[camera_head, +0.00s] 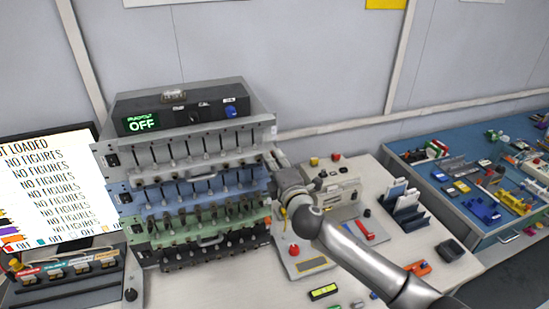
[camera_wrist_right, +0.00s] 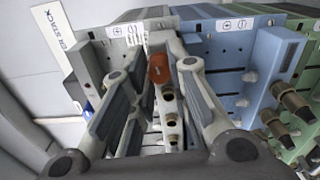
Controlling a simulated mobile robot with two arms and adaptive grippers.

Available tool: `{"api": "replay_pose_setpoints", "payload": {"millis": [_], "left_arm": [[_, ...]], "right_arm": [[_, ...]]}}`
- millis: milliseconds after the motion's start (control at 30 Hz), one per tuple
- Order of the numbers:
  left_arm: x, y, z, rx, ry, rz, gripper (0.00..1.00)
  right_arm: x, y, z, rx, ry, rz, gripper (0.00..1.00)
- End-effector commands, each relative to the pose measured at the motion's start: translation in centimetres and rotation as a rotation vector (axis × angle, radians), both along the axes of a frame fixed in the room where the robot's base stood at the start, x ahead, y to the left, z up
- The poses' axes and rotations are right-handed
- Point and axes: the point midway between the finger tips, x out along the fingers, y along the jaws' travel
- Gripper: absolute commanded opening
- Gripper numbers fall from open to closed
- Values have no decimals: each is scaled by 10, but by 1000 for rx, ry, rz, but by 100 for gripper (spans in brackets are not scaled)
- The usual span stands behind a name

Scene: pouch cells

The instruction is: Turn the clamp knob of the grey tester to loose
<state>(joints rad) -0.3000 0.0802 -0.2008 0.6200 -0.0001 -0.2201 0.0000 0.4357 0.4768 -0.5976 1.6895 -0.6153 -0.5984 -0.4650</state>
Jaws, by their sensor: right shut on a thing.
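The grey tester (camera_head: 205,146) is the top unit in the stack of coloured testers, below the black readout box. In the right wrist view the grey tester (camera_wrist_right: 88,62) is at the left, with a red-orange knob (camera_wrist_right: 158,69) on its end. My right gripper (camera_head: 275,163) is at the stack's right end in the head view. In the wrist view my right gripper (camera_wrist_right: 154,58) has its fingers on both sides of the knob and is shut on it. The knob's exact angle is hard to tell. My left gripper is not in view.
The blue tester (camera_head: 200,190), green tester (camera_head: 205,218) and black tester (camera_head: 215,251) sit below the grey one. The readout box (camera_head: 180,108) on top reads OFF. A screen (camera_head: 50,190) stands at the left. A beige device (camera_head: 340,200) stands right of the stack.

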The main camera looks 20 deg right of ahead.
Motion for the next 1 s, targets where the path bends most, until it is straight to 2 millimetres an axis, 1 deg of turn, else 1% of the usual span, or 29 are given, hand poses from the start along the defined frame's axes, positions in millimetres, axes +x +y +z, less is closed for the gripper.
{"api": "replay_pose_setpoints", "payload": {"millis": [33,100,500,800,1000], "left_arm": [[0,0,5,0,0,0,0],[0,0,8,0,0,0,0],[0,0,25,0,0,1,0],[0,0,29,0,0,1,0],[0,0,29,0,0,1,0]], "right_arm": [[0,0,2,-47,-1,1,0],[0,0,2,-112,-3,1,0],[0,0,1,-493,-16,1,0],[0,0,-1,-766,-26,2,0],[0,0,-1,-911,-30,2,0]]}}
